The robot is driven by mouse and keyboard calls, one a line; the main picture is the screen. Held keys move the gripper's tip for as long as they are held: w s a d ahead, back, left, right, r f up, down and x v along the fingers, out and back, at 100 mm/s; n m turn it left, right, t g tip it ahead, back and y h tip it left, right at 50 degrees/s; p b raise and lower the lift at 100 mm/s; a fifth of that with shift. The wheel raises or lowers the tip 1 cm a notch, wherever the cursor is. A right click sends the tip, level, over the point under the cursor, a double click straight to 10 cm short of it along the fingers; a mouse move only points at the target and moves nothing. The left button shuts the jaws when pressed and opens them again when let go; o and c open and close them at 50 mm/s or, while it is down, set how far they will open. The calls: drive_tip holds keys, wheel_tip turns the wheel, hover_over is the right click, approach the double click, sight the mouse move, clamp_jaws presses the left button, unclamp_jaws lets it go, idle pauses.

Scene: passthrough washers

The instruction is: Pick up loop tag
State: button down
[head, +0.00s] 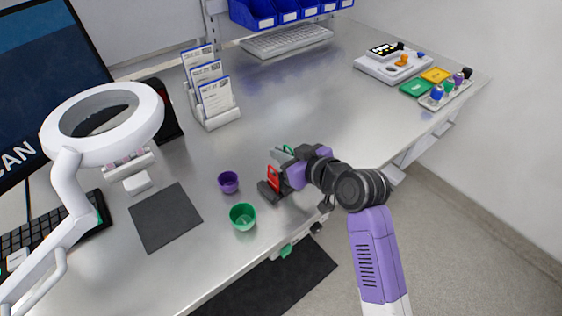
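My gripper (277,170), at the end of the purple and black arm, is low over the front part of the metal bench, right of the two cups. A small upright red piece (273,178) shows right at its fingers, above a dark flat base (269,192). A bit of green (289,150) shows just behind the gripper. I cannot tell which of these is the loop tag, or whether the fingers hold it. The gripper hides much of this spot.
A purple cup (228,182) and a green cup (243,217) stand just left of my gripper. A dark mat (165,217), a white ring lamp (103,113) and a card holder (215,116) are farther left. Coloured parts on trays (446,96) stand far right. The bench middle is clear.

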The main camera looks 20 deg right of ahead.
wheel_tip(320, 180, up, 16)
drive_tip(key=shift+r, duration=0.15)
drive_tip(key=shift+s, duration=0.1)
idle(0.7)
